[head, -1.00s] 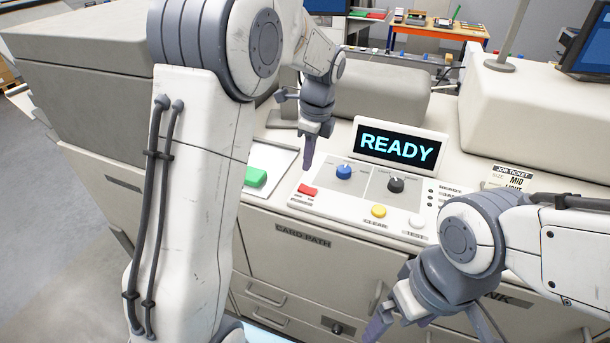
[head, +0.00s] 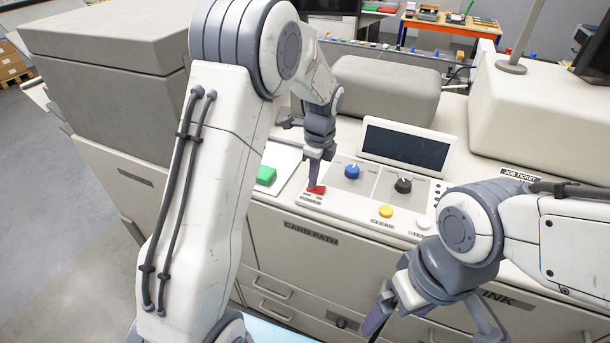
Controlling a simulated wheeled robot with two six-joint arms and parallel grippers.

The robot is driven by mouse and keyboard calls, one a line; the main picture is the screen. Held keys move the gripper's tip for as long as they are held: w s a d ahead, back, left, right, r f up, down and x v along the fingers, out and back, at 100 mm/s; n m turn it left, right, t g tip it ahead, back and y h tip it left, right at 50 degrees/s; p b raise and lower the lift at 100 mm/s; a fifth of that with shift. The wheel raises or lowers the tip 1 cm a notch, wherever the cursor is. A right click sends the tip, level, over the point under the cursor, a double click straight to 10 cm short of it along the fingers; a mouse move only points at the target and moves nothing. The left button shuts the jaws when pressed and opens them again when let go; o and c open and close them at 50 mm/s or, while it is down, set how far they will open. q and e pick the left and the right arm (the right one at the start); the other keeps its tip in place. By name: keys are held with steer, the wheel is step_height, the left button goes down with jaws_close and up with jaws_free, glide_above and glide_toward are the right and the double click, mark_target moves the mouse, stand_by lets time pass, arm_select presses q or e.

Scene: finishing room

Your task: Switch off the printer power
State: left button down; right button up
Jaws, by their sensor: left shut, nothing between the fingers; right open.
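The printer's control panel (head: 342,207) lies on the front of the beige machine. A red power switch (head: 318,190) is at its left end, partly hidden by my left gripper. My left gripper (head: 313,184) is shut and empty, pointing down with its tip at the red switch; it looks to be touching it. The display (head: 405,147) behind the panel is dark and blank. My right gripper (head: 424,326) is open and empty, low in front of the machine's front face.
The panel also has a blue knob (head: 352,172), a black knob (head: 403,185), a yellow button (head: 386,211) and a white button (head: 423,222). A green button (head: 266,175) is on a plate to the left. Bulky grey covers rise behind.

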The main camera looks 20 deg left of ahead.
arm_select(q)
steer(key=shift+a+f, duration=0.1)
steer(key=shift+a, duration=0.05)
steer(key=shift+d, duration=1)
steer(key=shift+r+p, duration=0.25)
steer(key=shift+p, duration=0.05)
